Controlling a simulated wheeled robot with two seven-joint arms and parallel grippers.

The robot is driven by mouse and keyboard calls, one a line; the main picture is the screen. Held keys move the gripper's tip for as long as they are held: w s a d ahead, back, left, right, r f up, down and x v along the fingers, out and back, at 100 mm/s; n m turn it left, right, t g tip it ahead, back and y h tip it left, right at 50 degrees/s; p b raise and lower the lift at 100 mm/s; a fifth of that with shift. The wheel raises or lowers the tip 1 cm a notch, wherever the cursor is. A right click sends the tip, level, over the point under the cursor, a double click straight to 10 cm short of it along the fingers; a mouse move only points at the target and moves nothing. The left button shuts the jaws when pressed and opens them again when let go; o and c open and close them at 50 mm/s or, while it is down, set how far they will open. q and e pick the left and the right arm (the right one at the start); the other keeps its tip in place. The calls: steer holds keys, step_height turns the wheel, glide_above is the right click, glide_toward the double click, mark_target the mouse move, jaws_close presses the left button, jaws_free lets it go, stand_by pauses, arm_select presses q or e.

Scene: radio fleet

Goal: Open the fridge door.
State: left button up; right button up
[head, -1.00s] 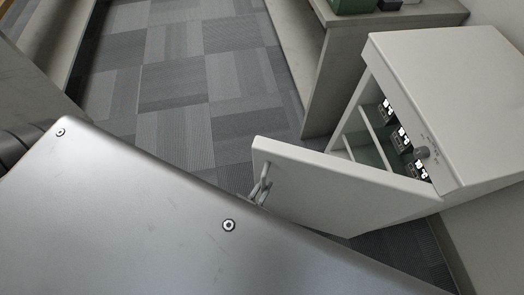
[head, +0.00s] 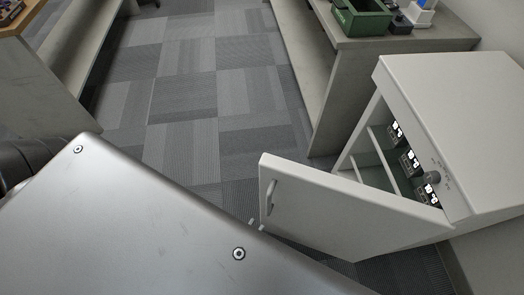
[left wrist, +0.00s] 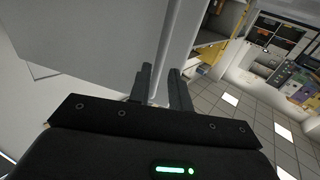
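The white fridge (head: 450,110) stands at the right of the head view. Its door (head: 345,215) is swung partly open, and shelves show inside. The door's handle (head: 271,197) is on its outer face near the free edge. My left gripper (head: 258,223) shows only as small fingertips below the handle, apart from it. In the left wrist view, my left gripper (left wrist: 160,72) has its fingers spread with a gap between them. The pale door (left wrist: 90,45) and its edge lie just beyond the fingers. My right gripper is not in view.
Dark labelled items (head: 410,163) sit inside the fridge. A grey counter (head: 400,40) beside the fridge holds a green crate (head: 362,18). Carpeted floor (head: 200,90) is free in front of the door. Another bench (head: 50,85) stands at the left.

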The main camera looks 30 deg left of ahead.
arm_select(q)
steer(key=shift+s, duration=1.15)
